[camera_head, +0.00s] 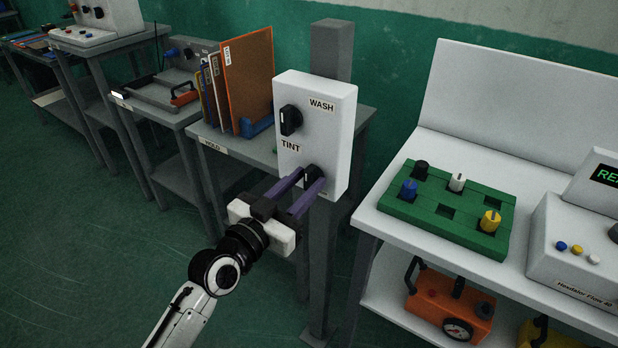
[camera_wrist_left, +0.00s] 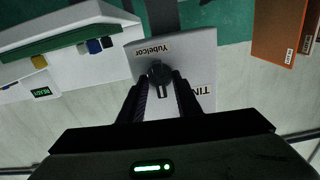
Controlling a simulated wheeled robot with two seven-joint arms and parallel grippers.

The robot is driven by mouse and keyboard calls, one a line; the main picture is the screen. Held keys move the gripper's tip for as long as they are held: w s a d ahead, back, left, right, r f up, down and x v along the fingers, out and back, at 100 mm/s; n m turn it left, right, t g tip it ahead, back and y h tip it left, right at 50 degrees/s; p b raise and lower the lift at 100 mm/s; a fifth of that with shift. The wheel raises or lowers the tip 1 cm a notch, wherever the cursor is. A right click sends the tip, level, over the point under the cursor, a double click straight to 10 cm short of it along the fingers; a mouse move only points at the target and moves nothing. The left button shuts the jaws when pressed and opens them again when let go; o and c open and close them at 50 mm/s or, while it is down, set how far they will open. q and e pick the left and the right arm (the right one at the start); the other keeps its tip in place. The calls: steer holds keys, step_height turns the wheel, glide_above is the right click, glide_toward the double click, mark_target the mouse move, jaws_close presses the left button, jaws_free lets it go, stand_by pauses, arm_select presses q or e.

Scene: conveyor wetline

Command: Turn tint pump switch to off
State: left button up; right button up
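A white switch box (camera_head: 329,133) on a grey post carries two black knobs. The upper knob (camera_head: 290,120) is by the WASH label. The lower knob, the tint pump switch (camera_head: 310,174), is below the TINT label and partly hidden by my fingers. My left gripper (camera_head: 311,178) reaches it with its two purple fingers apart, one on each side. In the left wrist view, upside down, the tint switch (camera_wrist_left: 160,75) shows between the fingertips with a pale pointer mark. I cannot tell whether the fingers touch it. My right gripper is out of view.
Right of the box is a white bench with a green block (camera_head: 446,211) holding several coloured knobs and a white machine (camera_head: 575,255). Behind the box, a grey table (camera_head: 250,148) holds upright boards (camera_head: 247,80). An orange device (camera_head: 449,303) sits on the bench's lower shelf.

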arm_select(q)
steer(key=shift+f, duration=0.1)
steer(key=v, duration=0.7)
stand_by(0.5)
steer(key=s+a+f+n+g+y, duration=0.2)
steer(key=s+a+f, duration=0.2)
steer(key=s+f, duration=0.4)
steer(key=s+a+f+n+g+y, duration=0.2)
steer(key=s+a+f, duration=0.3)
steer(key=s+f, duration=0.3)
steer(key=s+a+f+n+g+y, duration=0.1)
steer(key=s+a+f+y, duration=0.3)
steer(key=s+f, duration=0.5)
step_height(320, 180, down, 5)
steer(key=shift+a+f+n+g, duration=0.15)
steer(key=shift+a+n+g, duration=0.25)
steer(key=shift+a+g, duration=0.2)
steer(key=shift+w, duration=0.1)
